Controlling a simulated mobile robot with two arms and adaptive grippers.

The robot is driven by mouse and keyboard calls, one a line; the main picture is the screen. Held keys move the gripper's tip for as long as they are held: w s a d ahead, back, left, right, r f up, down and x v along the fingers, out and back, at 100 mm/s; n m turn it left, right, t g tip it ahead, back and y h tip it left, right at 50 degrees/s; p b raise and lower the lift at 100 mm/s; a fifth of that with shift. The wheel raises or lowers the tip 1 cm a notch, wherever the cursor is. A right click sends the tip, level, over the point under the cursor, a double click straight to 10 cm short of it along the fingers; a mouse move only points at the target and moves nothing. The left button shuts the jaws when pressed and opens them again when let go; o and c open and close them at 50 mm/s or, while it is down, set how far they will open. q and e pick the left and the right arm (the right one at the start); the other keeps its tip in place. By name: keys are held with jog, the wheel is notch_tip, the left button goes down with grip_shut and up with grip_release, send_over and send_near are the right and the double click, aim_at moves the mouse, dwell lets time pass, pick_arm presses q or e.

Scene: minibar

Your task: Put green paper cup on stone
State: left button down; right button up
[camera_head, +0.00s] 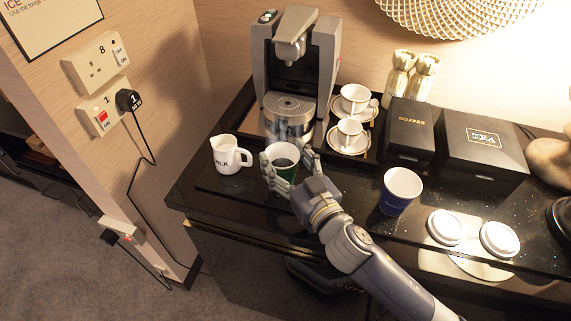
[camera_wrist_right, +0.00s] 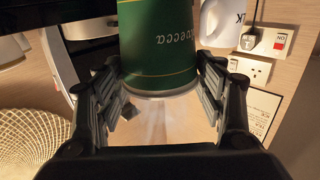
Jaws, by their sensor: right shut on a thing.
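The green paper cup (camera_head: 284,165) is between the fingers of my right gripper (camera_head: 286,157), at the front of the coffee machine and right of the milk jug. In the right wrist view the green cup (camera_wrist_right: 158,45) fills the space between the fingers (camera_wrist_right: 160,78), with upside-down lettering and its pale rim towards the camera. My right gripper is shut on it. The cup looks upright; I cannot tell whether its base touches the surface. A glossy black slab (camera_head: 345,195) forms the counter top. A beige, rounded stone-like object (camera_head: 549,157) is at the right edge. My left gripper is not in view.
The coffee machine (camera_head: 292,70) stands behind the cup, the milk jug (camera_head: 226,156) to its left. A blue paper cup (camera_head: 399,193) and white lids (camera_head: 446,227) are to the right. Coffee (camera_head: 408,130) and tea (camera_head: 482,150) boxes stand behind them, near cups on saucers (camera_head: 349,132).

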jog(key=shift+r, duration=0.1)
jog(key=shift+f, duration=0.2)
jog(key=o, duration=1.1)
jog(key=shift+r, duration=0.2)
jog(key=b+v, duration=0.2)
jog(key=v, duration=0.8)
jog(key=shift+s+f+b, duration=0.1)
jog(key=shift+s+b, duration=0.2)
jog(key=shift+v, duration=0.75)
jog(key=shift+s+d, duration=0.1)
